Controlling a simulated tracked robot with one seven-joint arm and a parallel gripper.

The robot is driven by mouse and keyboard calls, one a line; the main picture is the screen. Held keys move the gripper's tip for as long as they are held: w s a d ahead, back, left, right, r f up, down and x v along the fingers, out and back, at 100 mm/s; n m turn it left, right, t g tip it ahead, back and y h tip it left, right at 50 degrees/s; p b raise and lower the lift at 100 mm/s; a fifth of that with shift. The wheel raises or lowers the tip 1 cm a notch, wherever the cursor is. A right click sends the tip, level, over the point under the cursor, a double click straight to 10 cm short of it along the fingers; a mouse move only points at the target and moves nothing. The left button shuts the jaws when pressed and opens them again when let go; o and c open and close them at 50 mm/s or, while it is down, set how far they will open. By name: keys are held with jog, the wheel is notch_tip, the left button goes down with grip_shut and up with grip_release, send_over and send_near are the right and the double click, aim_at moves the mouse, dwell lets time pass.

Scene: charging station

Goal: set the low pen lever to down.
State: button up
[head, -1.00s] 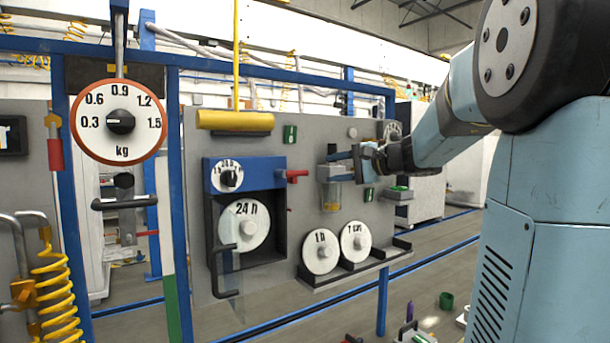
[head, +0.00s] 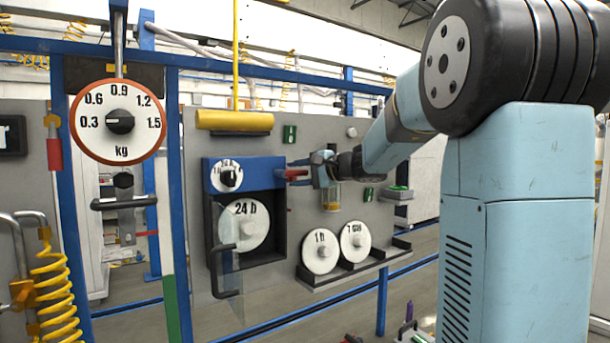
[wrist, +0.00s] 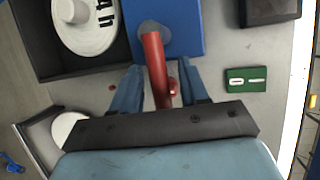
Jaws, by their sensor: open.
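A red lever (head: 293,175) sticks out sideways to the right from the blue housing (head: 268,172) above the 24 h disc (head: 245,227). No label on the lever is readable. My gripper (head: 300,163) is at its outer end in the head view. In the wrist view the red lever (wrist: 155,70) runs between the two blue fingers of my gripper (wrist: 160,80), with a gap to the finger on each side. The gripper is open. The lever's outer end is partly hidden behind the gripper's dark palm bar.
A small holder with a yellowish container (head: 331,198) is just right of the housing. A shelf (head: 355,268) with two white discs is below. A green plate (wrist: 246,79) is on the grey panel. A large kg dial (head: 119,121) hangs at the left.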

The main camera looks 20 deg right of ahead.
jog(key=shift+c, duration=0.3)
grip_shut()
